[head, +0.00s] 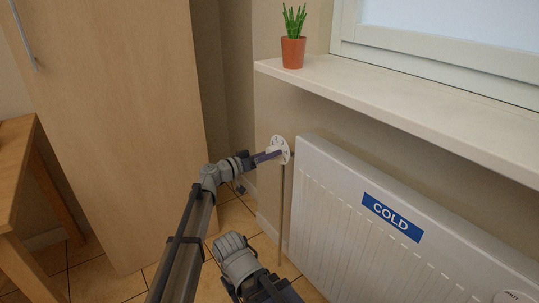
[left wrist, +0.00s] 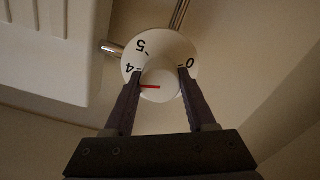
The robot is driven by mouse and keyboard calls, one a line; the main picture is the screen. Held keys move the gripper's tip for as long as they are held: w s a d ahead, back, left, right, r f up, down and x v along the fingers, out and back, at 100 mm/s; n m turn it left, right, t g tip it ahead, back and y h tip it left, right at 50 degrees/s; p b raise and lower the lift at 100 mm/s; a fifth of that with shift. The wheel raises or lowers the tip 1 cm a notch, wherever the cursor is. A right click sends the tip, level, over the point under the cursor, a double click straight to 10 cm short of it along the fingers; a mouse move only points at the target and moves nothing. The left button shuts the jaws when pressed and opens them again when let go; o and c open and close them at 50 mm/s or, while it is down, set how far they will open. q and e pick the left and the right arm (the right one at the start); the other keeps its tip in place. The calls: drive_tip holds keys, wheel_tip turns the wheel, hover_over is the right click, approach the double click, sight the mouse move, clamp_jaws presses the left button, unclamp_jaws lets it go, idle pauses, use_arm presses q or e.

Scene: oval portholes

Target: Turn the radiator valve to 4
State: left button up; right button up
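The radiator valve is a round white dial (head: 279,150) at the radiator's upper left corner. In the left wrist view the dial (left wrist: 160,44) appears upside down, with 5, 4 and 0 readable. Its middle knob (left wrist: 163,80) carries a red pointer line (left wrist: 149,87). The line points left, towards the left finger, just below the 4 mark. My left gripper (head: 276,154) is at the dial. In the wrist view its two fingers (left wrist: 160,73) lie on both sides of the knob and seem to touch it. The dial's lower numbers are hidden.
The white radiator (head: 345,215) bears a blue COLD label (head: 392,217). A window sill (head: 400,93) with a potted plant (head: 293,50) juts out above the dial. A thin pipe (head: 281,215) runs down below it. A wooden cabinet (head: 110,120) stands to the left.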

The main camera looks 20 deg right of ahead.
use_arm(q)
drive_tip(key=o, duration=0.4)
drive_tip(key=shift+o, duration=0.2)
drive_tip(key=v, duration=0.7)
drive_tip(key=shift+s+a, duration=0.15)
drive_tip(key=shift+a, duration=0.2)
